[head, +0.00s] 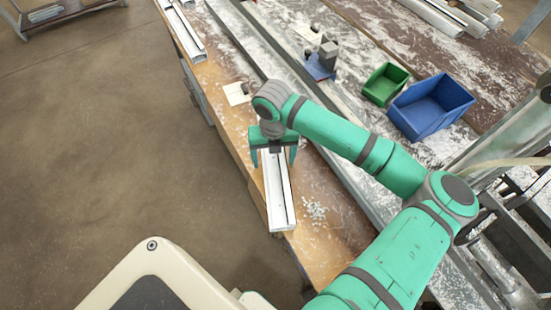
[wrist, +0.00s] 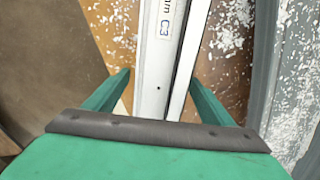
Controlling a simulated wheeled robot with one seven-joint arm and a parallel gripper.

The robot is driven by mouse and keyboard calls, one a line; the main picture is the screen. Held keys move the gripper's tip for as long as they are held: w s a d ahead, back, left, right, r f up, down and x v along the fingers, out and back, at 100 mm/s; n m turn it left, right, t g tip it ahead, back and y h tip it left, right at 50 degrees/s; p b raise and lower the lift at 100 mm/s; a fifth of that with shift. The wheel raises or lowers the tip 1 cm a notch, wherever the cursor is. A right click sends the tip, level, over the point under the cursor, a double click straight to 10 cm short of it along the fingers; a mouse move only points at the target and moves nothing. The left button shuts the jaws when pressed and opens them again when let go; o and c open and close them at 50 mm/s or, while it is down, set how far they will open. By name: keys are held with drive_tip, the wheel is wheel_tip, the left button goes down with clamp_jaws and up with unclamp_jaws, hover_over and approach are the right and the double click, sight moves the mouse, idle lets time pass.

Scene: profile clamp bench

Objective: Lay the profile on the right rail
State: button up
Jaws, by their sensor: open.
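A white profile (head: 277,205) with a dark lengthwise slot lies along the wooden front edge of the bench. In the wrist view the profile (wrist: 158,60) runs upward between the fingers and carries a label ending in "C3". My gripper (head: 273,158) is open over its far part, one finger on each side. In the wrist view the fingers of my gripper (wrist: 159,76) stand apart from its sides. A long grey rail (head: 345,168) runs along the bench to the right of the profile, partly hidden by my arm. I cannot tell whether it is the right rail.
Another white profile (head: 184,32) lies farther along the bench edge. A blue clamp-like fixture (head: 319,68), a green bin (head: 385,84) and a blue bin (head: 431,106) stand beyond the rail. White chips (head: 316,210) lie beside the profile. Open floor (head: 110,130) is on the left.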

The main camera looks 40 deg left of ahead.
sight(272, 159)
drive_tip(key=c, duration=1.7)
drive_tip(key=shift+r, duration=0.1)
drive_tip(key=shift+r, duration=0.1)
drive_tip(key=shift+r, duration=0.3)
drive_tip(key=r, duration=0.3)
drive_tip(key=shift+s+a, duration=0.1)
drive_tip(key=shift+s, duration=0.2)
drive_tip(key=s+r, duration=0.3)
drive_tip(key=s, duration=0.1)
drive_tip(key=s+r, duration=0.3)
drive_tip(key=s, duration=0.2)
drive_tip(key=s+r, duration=0.3)
drive_tip(key=s, duration=0.1)
drive_tip(key=shift+s+a, duration=0.15)
drive_tip(key=shift+a, duration=0.05)
